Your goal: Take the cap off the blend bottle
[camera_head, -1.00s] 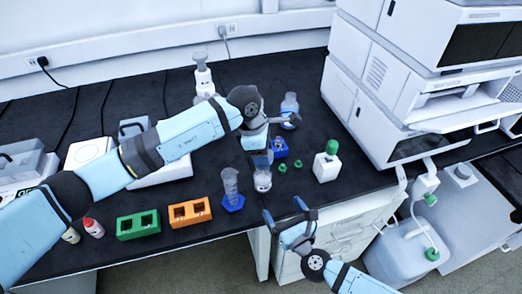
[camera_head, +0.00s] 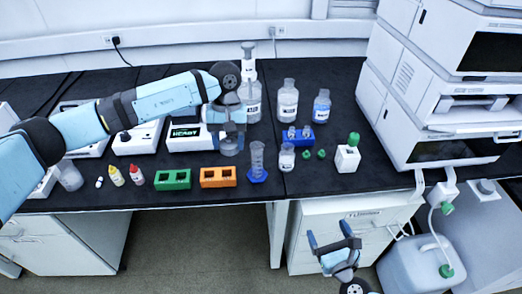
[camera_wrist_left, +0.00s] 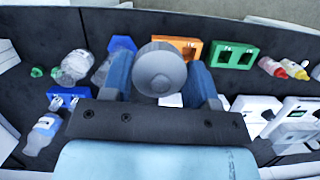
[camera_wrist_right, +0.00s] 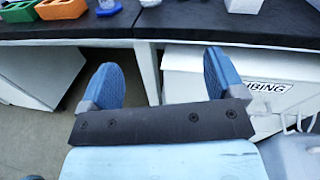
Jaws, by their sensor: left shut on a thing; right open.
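My left gripper (camera_head: 230,130) is shut on a round grey-topped thing; its clear lower part (camera_head: 230,147) shows below the fingers in the head view. In the left wrist view its grey disc top (camera_wrist_left: 161,68), with a small central knob, sits between the fingers. My right gripper (camera_head: 333,238) is open and empty, low in front of the bench; it also shows in the right wrist view (camera_wrist_right: 160,78). Clear bottle (camera_head: 288,103), blue-liquid bottle (camera_head: 321,107) and small bottle (camera_head: 286,158) stand on the bench. I cannot read which is the blend bottle.
A graduated cylinder (camera_head: 257,158) stands right of the held thing. Two green caps (camera_head: 307,154) lie near a blue rack (camera_head: 303,143) and a green-capped white bottle (camera_head: 347,158). Orange (camera_head: 218,183) and green (camera_head: 173,186) racks line the front edge. Instruments (camera_head: 440,110) block the right.

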